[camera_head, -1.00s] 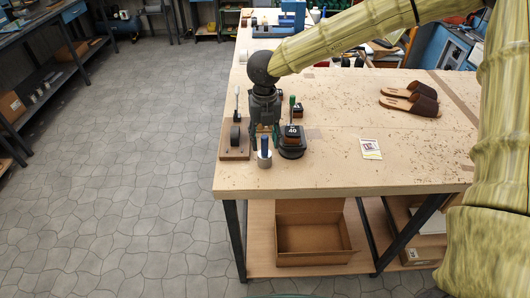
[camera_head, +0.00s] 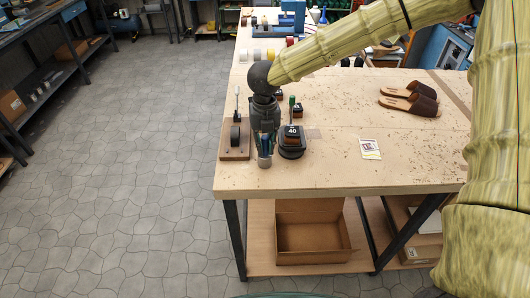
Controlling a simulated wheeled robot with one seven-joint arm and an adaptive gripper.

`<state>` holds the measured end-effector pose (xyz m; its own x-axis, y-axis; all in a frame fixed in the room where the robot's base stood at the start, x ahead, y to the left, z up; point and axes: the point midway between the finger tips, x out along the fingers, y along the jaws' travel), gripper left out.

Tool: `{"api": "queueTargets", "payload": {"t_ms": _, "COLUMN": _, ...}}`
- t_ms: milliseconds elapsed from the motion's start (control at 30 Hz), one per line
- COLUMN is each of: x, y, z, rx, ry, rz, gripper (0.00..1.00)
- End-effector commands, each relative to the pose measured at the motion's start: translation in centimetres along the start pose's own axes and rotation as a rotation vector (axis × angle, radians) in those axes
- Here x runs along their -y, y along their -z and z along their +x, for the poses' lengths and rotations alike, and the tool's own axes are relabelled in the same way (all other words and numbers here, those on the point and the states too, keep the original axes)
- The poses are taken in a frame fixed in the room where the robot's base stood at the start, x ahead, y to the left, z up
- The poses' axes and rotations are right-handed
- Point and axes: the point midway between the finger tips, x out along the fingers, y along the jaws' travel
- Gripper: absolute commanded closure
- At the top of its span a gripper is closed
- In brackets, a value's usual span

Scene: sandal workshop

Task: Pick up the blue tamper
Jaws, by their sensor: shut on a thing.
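The blue tamper (camera_head: 264,162) stands upright near the front left corner of the workbench, a grey metal cylinder with a blue handle. My gripper (camera_head: 265,147) points down from above and is shut on the tamper's handle. The fingers hide most of the handle. The tamper's grey base shows below the fingers and appears to be at the level of the bench top; I cannot tell whether it touches.
A wooden stand with a dark roller (camera_head: 235,152) is close on the left. A small card (camera_head: 370,149) and brown sandals (camera_head: 410,101) lie to the right.

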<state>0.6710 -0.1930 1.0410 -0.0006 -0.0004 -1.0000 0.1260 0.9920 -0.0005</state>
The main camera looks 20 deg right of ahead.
Motion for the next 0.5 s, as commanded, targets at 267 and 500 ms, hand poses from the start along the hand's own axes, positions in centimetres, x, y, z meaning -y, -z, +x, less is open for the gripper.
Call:
{"api": "queueTargets", "payload": {"t_ms": 267, "x": -0.1, "y": -0.1, "z": -0.9, "rx": 0.004, "ry": -0.002, "rz": -0.001, "gripper": 1.0}}
{"api": "queueTargets", "payload": {"t_ms": 500, "x": -0.1, "y": -0.1, "z": -3.5, "rx": 0.003, "ry": -0.001, "rz": 0.0, "gripper": 1.0}}
